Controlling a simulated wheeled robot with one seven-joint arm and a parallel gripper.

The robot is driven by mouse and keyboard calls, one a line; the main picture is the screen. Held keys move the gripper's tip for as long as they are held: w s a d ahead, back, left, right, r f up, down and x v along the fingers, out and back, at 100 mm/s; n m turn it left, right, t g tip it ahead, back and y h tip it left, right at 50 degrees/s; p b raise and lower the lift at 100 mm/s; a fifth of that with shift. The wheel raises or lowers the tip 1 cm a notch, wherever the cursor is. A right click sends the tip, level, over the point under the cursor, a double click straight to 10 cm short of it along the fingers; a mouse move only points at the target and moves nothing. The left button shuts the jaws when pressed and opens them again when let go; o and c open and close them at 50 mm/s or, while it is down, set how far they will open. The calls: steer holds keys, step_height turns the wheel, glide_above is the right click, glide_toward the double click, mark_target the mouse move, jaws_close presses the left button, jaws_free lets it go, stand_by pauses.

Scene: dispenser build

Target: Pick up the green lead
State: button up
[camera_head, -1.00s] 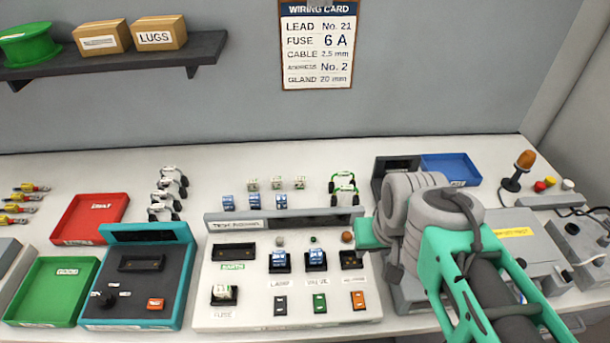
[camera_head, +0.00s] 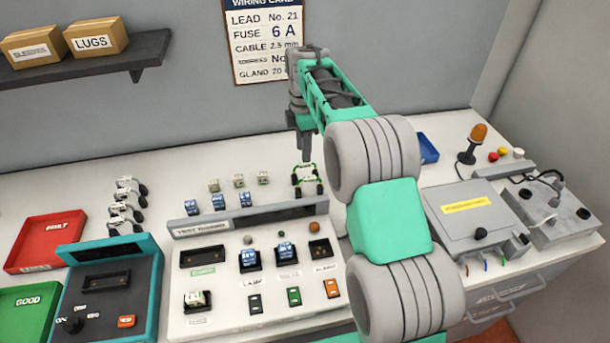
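Two green leads with black ends stand on the bench behind the test board: a farther green lead (camera_head: 312,170) and a nearer green lead (camera_head: 307,182). They are close together, and my gripper partly covers the farther one. My gripper (camera_head: 306,157) points down just above the green leads, its tip overlapping the upper part of the farther one in the picture. I cannot tell whether it touches a lead. The fingers show as one narrow dark shape, so their opening is not clear.
The test board (camera_head: 215,285) stands in front of the leads. Several white leads (camera_head: 125,200) stand to the left. A grey box (camera_head: 470,222) and an orange beacon (camera_head: 474,143) are on the right. My arm hides the bench right of the leads.

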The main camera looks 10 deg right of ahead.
mark_target(305, 165)
step_height(305, 165, down, 7)
steer(key=shift+s+d+r+p, duration=0.15)
steer(key=shift+r+p, duration=0.05)
steer(key=shift+p, duration=0.6)
jaws_close()
